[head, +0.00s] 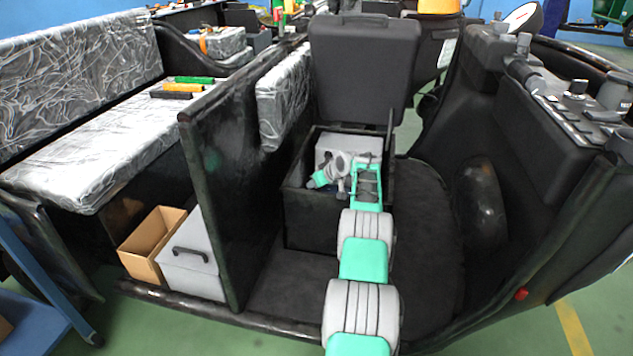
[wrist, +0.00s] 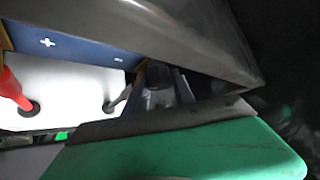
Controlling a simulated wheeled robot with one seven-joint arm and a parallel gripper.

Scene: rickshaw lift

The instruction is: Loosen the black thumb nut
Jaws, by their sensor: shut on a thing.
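My gripper (wrist: 158,88) is at the right end of the battery (wrist: 75,48), inside the open box under the front seat. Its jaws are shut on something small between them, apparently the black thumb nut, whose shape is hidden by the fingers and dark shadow. The battery has a blue side marked plus and minus and a white top. A red-covered lead (wrist: 14,88) sits at the plus terminal, and a grey lead (wrist: 116,101) is at the minus terminal. In the head view my gripper (head: 322,181) is down in the box beside the pale battery (head: 348,148).
The black box wall (head: 303,215) closes around my wrist, and a dark edge (wrist: 190,35) crosses close above the jaws. The raised seat (head: 365,65) stands behind. A black partition (head: 225,175) is to the left; the floor (head: 425,225) to the right is clear.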

